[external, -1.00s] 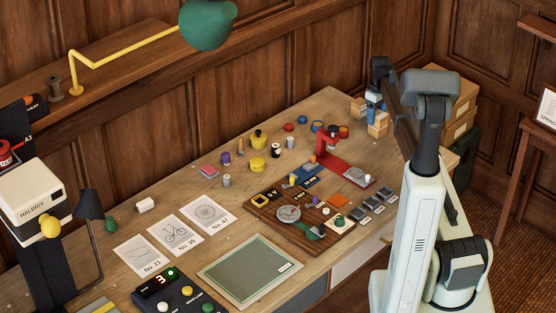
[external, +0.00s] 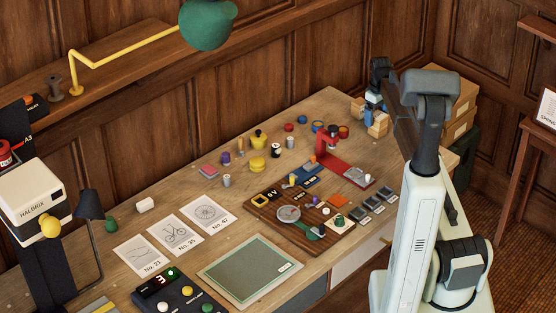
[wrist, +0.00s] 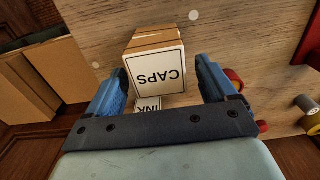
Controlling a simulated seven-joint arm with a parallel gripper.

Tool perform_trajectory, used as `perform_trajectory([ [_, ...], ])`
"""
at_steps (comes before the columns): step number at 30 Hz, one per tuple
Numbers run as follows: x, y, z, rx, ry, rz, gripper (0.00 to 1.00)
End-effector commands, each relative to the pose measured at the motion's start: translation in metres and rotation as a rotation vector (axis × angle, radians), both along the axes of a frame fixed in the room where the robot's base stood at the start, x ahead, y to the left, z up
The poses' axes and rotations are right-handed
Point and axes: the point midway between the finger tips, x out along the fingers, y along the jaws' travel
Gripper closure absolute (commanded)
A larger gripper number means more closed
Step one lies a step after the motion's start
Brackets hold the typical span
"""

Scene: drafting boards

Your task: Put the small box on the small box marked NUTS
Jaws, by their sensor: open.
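In the wrist view a small cardboard box marked CAPS (wrist: 155,72) lies between the two blue fingers of my gripper (wrist: 158,78), with room on both sides. Part of another white label reading INK (wrist: 149,103) shows just below it, mostly hidden. In the external view my gripper (external: 373,104) points down at the table's far right end, among small tan boxes. One box (external: 357,107) is left of the gripper and another (external: 378,127) is just below it. Their labels cannot be read there, and I see no NUTS marking in either view.
Larger cardboard boxes (external: 462,95) stand beyond the table's right end and show at left in the wrist view (wrist: 40,75). A red stand (external: 332,150) and several small coloured pieces are nearby.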

Motion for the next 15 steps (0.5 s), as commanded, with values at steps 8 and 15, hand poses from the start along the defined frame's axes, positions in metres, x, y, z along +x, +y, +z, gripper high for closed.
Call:
perform_trajectory([
  [8, 0.001, 0.0, 0.037, 0.001, -0.002, 0.0, 0.15],
  [15, 0.001, 0.0, 0.082, 0.0, -0.003, 0.0, 0.15],
])
